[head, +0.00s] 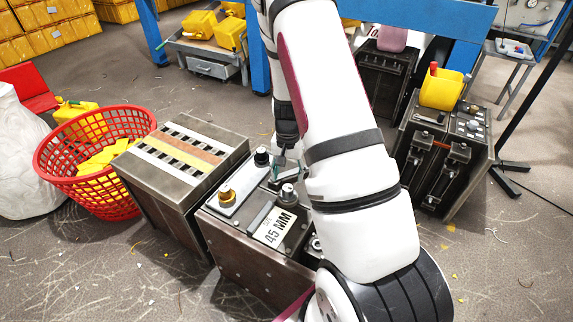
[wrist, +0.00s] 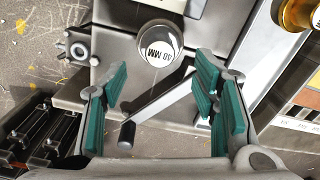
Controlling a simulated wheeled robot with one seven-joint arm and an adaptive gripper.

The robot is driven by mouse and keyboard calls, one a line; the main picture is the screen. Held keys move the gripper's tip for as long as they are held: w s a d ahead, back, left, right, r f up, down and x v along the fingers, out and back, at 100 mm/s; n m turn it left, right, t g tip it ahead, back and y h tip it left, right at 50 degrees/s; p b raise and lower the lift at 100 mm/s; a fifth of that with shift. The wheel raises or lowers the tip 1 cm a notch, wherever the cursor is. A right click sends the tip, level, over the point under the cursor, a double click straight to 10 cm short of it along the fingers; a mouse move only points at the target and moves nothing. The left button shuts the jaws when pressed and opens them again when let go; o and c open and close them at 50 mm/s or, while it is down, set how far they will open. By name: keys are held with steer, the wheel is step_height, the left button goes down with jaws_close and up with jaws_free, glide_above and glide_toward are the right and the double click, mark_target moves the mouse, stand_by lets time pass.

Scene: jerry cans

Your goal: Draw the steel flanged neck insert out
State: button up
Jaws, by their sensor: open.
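A steel piece with a round top (head: 287,195), likely the flanged neck insert, stands on the top of a steel block (head: 245,245). In the wrist view a round steel top marked "40 MM" (wrist: 160,45) shows just beyond my fingertips, seemingly the same piece. My gripper (wrist: 161,88) is open, with green pads apart to left and right and nothing between them that I can see held. A grey bar handle with a dark end (wrist: 160,107) lies across the space below the pads. In the head view my gripper (head: 281,166) is partly hidden by my arm.
On the same block are a brass fitting (head: 228,196), a black knob (head: 262,157) and a "45 MM" label plate (head: 275,229). A striped steel box (head: 185,150) stands to the left, by a red basket (head: 95,160). Another steel unit (head: 440,160) stands right.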

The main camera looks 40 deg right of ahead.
mark_target(288, 188)
step_height(288, 188, down, 8)
steer(key=shift+r+b, duration=0.25)
steer(key=shift+b, duration=0.5)
jaws_close()
steer(key=c, duration=1.1)
jaws_free()
jaws_close()
steer(key=shift+r+p, duration=0.45)
steer(key=shift+r, duration=0.3)
steer(key=shift+r+p, duration=1.55)
steer(key=shift+r, duration=0.85)
